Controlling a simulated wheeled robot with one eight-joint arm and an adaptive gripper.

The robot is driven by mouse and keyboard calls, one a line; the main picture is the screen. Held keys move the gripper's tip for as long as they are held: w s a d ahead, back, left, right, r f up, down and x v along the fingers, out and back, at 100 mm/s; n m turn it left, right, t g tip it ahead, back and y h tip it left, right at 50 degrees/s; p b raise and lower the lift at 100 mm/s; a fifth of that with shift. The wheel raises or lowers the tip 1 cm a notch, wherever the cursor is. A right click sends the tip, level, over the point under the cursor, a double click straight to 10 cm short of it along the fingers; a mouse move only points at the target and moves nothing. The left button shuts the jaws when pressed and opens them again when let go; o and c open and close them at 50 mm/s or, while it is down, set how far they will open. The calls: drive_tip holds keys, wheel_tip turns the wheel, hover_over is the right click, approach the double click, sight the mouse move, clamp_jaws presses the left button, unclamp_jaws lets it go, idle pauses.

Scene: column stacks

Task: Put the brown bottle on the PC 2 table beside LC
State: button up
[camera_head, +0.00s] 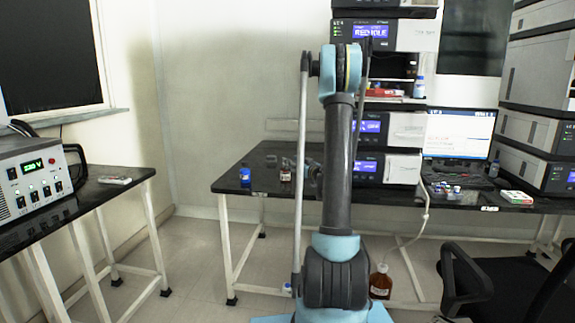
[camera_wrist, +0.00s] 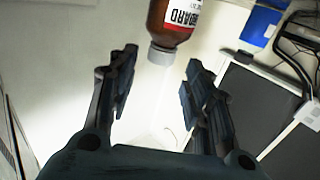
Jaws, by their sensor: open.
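A small brown bottle (camera_head: 285,173) stands on the black table (camera_head: 225,183), left of the middle instrument stack. In the wrist view the brown bottle (camera_wrist: 172,22) has a red and white label and a grey cap, and the frame's top edge cuts it off. My gripper (camera_wrist: 161,62) is open, with the cap just beyond and between its fingertips; I cannot tell whether they touch it. In the head view my gripper (camera_head: 302,170) is just right of the bottle, partly hidden by my arm. Two LC-like stacks show, the middle one (camera_head: 405,130) and the right one (camera_head: 535,85).
A blue bottle (camera_head: 245,176) stands left of the brown one. A monitor (camera_head: 460,133), small vials (camera_head: 445,188) and a box (camera_head: 517,197) are on the right part of the table. A larger brown bottle (camera_head: 380,284) is on the floor. A black chair (camera_head: 500,278) stands at right.

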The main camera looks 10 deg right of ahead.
drive_tip(key=v, duration=0.7)
drive_tip(key=s+a+f+g, duration=0.1)
drive_tip(key=s+a+g, duration=0.3)
drive_tip(key=s+a, duration=0.45)
drive_tip(key=s+a+f+g, duration=0.1)
drive_tip(key=s+a+g, duration=0.35)
drive_tip(key=s, duration=0.65)
drive_tip(key=s+d+f+m+g+h, duration=0.1)
drive_tip(key=s+d+f+h, duration=0.1)
drive_tip(key=s, duration=0.7)
drive_tip(key=s+d+f+m+g+h, duration=0.2)
drive_tip(key=s+d+f+h, duration=0.1)
drive_tip(key=s, duration=0.5)
drive_tip(key=s+d+f+m+g+h, duration=0.2)
drive_tip(key=s+f+h, duration=0.1)
drive_tip(key=s, duration=0.6)
drive_tip(key=shift+s+d+f, duration=0.2)
drive_tip(key=shift+s+d, duration=0.15)
